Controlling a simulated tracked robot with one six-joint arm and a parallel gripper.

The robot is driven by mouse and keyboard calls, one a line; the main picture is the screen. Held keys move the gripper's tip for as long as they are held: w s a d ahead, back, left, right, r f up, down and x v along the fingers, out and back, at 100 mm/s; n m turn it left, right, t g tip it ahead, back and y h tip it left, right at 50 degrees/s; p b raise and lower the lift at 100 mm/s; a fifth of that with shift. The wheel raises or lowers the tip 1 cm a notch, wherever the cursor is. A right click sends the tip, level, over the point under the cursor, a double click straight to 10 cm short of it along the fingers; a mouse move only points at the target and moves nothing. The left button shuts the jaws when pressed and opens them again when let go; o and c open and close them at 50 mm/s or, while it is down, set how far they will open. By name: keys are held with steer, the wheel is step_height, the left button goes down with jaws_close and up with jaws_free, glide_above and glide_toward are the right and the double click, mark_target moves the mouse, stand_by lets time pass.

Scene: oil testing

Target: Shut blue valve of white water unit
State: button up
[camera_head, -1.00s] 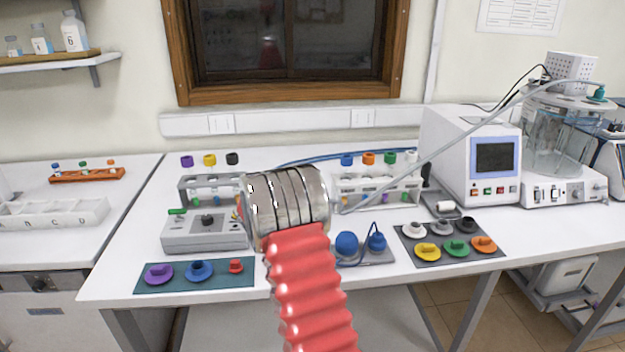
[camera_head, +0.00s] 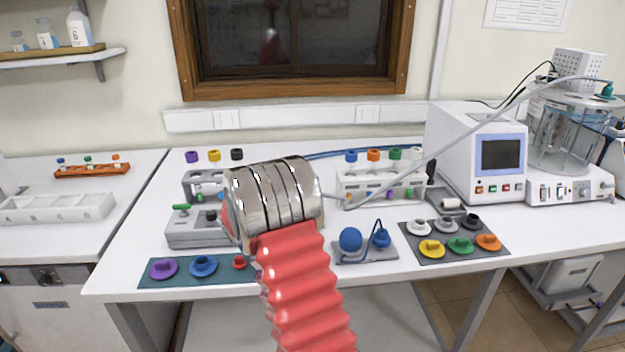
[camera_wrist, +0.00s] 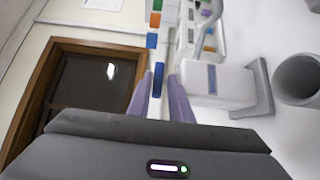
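In the wrist view a white box-shaped unit (camera_wrist: 212,82) with a small blue mark stands just right of my fingers. In the head view my arm hides its place. A narrow blue part (camera_wrist: 157,79) shows between my fingertips; I cannot tell whether it is the valve or a piece of blue hose. My gripper (camera_wrist: 160,82) is open, its two purple-grey fingers apart on either side of that blue part in the picture. Contact cannot be told. In the head view my wrist hides the gripper.
A grey box with a green handle (camera_head: 196,232) is at left. Blue bulbs (camera_head: 350,240) and a mat of coloured knobs (camera_head: 440,258) lie at front right.

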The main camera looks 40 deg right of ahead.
steer(key=s+a, duration=0.1)
steer(key=a, duration=0.6)
steer(key=shift+s, duration=0.15)
